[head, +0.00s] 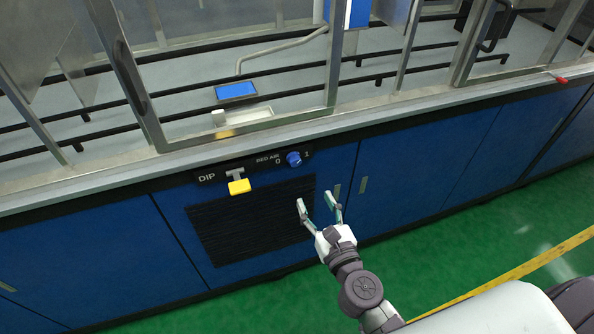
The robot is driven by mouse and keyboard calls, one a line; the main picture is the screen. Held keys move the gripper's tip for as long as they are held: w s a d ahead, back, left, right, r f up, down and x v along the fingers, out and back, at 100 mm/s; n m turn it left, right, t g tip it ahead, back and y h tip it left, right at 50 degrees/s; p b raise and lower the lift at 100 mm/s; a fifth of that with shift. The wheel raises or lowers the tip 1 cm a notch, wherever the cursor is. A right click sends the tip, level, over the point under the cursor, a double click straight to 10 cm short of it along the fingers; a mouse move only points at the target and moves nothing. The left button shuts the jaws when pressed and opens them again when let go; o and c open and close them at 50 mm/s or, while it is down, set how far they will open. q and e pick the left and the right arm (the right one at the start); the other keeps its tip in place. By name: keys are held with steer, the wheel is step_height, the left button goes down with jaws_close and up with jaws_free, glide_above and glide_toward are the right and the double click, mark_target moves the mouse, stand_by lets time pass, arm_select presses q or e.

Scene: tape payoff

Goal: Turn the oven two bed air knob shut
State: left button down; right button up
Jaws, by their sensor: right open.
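The bed air knob (293,159) is a small blue round knob on a black label strip (262,163) on the front of the blue machine. The strip reads "BED AIR" with a 0 and a 1 beside the knob. No oven number is readable there. My right gripper (319,207) is open and empty, with its fingers pointing up toward the panel. It shows below and to the right of the knob, apart from it. My left gripper is not in view.
A yellow handle (239,186) marked "DIP" sticks out left of the knob. A black louvred grille (250,225) lies below. Metal-framed glass doors (240,60) and a ledge stand above. Green floor (480,260) is free at the right.

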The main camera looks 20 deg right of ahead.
mark_target(296, 163)
steer(key=w+p, duration=0.1)
steer(key=w, duration=1.1)
steer(key=shift+w+a, duration=0.15)
steer(key=shift+w, duration=0.15)
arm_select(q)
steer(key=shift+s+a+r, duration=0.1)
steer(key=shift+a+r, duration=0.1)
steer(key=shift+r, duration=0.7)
arm_select(e)
jaws_close()
arm_select(q)
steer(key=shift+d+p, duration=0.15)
steer(key=shift+p, duration=0.15)
